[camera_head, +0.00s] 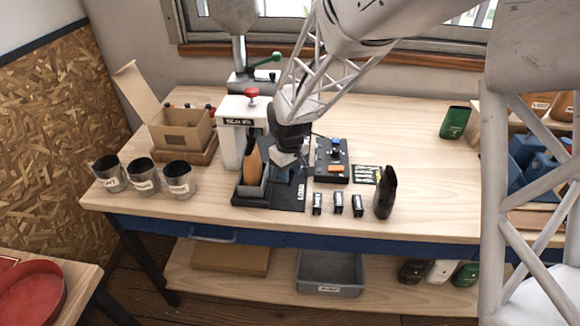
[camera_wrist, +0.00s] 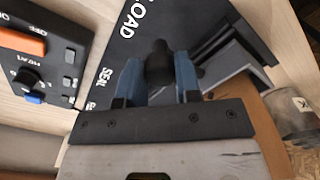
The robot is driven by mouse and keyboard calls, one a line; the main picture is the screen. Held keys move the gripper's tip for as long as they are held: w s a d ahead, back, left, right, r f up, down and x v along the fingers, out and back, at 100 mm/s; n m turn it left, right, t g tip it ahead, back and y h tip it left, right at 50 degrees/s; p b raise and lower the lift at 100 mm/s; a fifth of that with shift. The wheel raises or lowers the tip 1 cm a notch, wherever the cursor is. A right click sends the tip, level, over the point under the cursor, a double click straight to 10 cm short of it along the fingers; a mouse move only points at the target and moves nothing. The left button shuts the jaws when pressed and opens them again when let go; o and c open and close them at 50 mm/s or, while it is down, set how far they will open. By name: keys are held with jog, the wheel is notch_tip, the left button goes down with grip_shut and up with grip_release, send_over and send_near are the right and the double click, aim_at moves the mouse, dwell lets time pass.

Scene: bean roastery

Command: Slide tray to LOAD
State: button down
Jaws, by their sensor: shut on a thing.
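A black base plate (camera_head: 268,205) with the printed word LOAD at its right lies on the bench; in the wrist view the plate (camera_wrist: 110,55) also shows the word SEAL. A grey tray (camera_head: 247,192) sits on the plate's left part, left of the LOAD print, with an upright brown bag (camera_head: 253,165) in it. The tray's dark rails and grey floor (camera_wrist: 232,75) show partly in the wrist view. My gripper (camera_wrist: 158,70) has its blue fingers shut on a black knob (camera_wrist: 158,55). In the head view my gripper (camera_head: 287,172) is low over the plate, right of the bag, and hides the knob.
A white sealing machine (camera_head: 229,150) stands behind the tray, and a black control box (camera_head: 332,160) to the right. Metal cups (camera_head: 179,180) and a cardboard box (camera_head: 182,130) stand left.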

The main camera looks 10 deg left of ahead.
jog(key=shift+s, duration=0.25)
jog(key=c, duration=0.8)
grip_release()
jog(key=shift+w+r, duration=0.1)
jog(key=shift+r, duration=3.85)
